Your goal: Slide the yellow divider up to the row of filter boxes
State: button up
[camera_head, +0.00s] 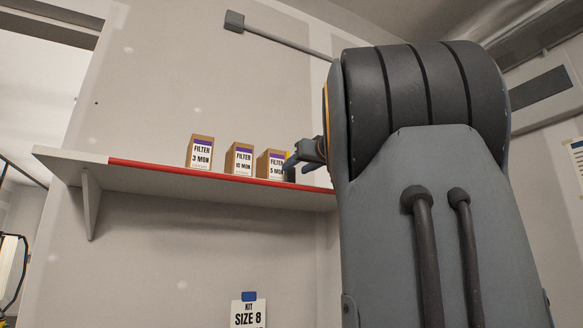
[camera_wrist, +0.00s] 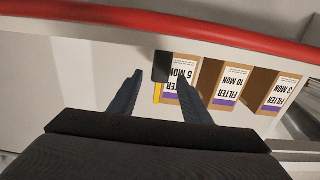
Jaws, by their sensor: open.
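Three brown filter boxes with purple bands stand in a row on the shelf: 3 MON (camera_head: 201,152), 10 MON (camera_head: 239,159) and 5 MON (camera_head: 269,164). The wrist view shows them upside down: 5 MON (camera_wrist: 182,70), 10 MON (camera_wrist: 229,84) and 3 MON (camera_wrist: 274,92). The yellow divider (camera_wrist: 158,93), with a black front plate, stands beside 5 MON; whether they touch is unclear. In the head view it is a yellow sliver (camera_head: 288,157) partly behind my gripper (camera_head: 299,153). My gripper (camera_wrist: 159,75) is open, its fingers on either side of the divider in the wrist view.
The shelf (camera_head: 70,155) has a red front edge (camera_head: 225,177) and a bracket below its left end. Its left part is bare. A KIT SIZE 8 sign (camera_head: 248,312) hangs on the wall below. My arm hides the shelf's right end in the head view.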

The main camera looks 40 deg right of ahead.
jog(key=shift+p+x, duration=0.3)
jog(key=shift+x, duration=0.9)
grip_shut()
jog(key=shift+w, duration=0.1)
